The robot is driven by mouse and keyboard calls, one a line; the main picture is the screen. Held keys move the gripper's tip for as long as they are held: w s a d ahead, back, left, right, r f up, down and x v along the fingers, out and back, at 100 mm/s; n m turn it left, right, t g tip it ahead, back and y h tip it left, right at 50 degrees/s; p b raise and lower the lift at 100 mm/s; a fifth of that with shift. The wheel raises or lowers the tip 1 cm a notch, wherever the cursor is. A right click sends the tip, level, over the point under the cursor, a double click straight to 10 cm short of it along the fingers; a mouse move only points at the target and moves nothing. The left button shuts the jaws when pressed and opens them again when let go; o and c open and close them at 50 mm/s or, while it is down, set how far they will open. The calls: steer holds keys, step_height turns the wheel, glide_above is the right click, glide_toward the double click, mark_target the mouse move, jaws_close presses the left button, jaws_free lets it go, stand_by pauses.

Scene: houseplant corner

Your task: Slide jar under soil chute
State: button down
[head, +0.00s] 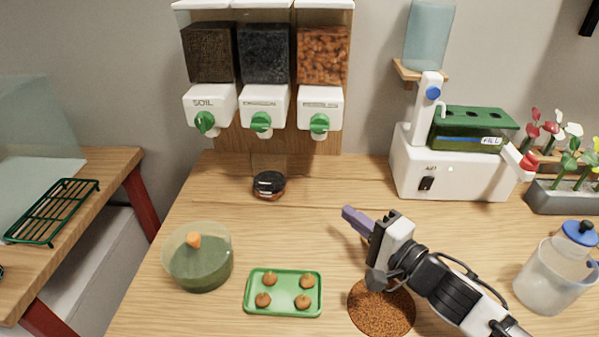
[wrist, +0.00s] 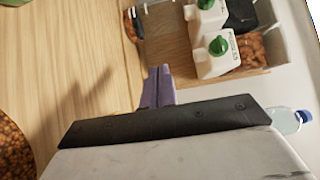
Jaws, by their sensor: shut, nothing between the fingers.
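A small clear jar (head: 268,186) with a dark band near its base stands on the table, below and in front of the middle dispenser. In the wrist view part of it shows at the top edge (wrist: 134,22). The soil chute (head: 205,122) is the leftmost white spout, labelled SOIL, with a green knob; the jar is to the right of it. My gripper (head: 350,214) has purple fingers, also seen in the wrist view (wrist: 158,84). It is shut and empty, to the right of the jar and apart from it.
A green tray (head: 284,314) with several small brown balls and a round clear container with green contents (head: 200,272) stand at the front. A brown granular disc (head: 382,312) lies below my arm. A white machine (head: 450,172) and a pitcher (head: 545,285) are right. Table between jar and gripper is clear.

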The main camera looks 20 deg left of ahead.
steer(key=p, duration=0.3)
glide_toward(269, 171)
steer(key=w+a, duration=0.1)
steer(key=w, duration=0.1)
steer(key=w+a+f, duration=0.1)
steer(key=w, duration=0.2)
steer(key=w+a, duration=0.1)
steer(key=w, duration=0.2)
steer(key=shift+w+f, duration=0.2)
steer(key=shift+f, duration=0.1)
